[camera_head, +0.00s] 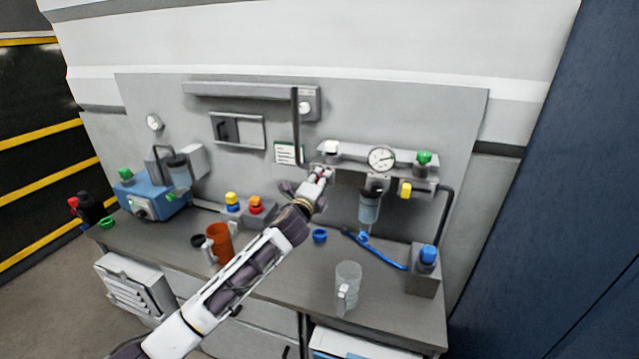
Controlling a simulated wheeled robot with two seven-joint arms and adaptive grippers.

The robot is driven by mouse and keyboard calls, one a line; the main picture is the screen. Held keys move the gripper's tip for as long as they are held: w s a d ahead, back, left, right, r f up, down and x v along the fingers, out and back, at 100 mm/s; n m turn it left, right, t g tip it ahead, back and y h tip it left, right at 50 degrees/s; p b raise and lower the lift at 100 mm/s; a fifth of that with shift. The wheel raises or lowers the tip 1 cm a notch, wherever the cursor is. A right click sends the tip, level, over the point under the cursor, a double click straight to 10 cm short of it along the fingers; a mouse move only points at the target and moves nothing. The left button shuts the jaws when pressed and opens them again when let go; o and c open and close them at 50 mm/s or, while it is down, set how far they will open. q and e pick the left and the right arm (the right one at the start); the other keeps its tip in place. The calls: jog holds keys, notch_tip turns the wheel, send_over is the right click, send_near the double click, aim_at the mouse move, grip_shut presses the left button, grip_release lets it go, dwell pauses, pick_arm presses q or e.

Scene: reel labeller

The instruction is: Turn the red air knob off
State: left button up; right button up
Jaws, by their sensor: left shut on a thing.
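The red air knob (325,171) sits at the left end of the grey air unit under the wall panel, and only a little red shows past my gripper. My left gripper (320,176) reaches up from the lower left and is shut on the knob. Its fingers and wrist hide most of the knob, so I cannot tell its turned position. My right gripper is not in view.
On the air unit are a round gauge (381,159), a green knob (424,158) and a yellow knob (405,190). On the bench stand an orange mug (220,242), a clear jug (347,280) and a blue machine (150,198).

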pick_arm(q)
jog(key=n, duration=0.9)
jog(key=shift+f+n, duration=0.25)
jog(key=shift+n, duration=0.05)
dwell(0.3)
jog(key=o, duration=1)
jog(key=shift+s+r, duration=0.1)
jog(key=shift+s, duration=0.1)
jog(key=v, duration=1.1)
jog(key=shift+s, duration=0.3)
jog(key=shift+a, duration=0.2)
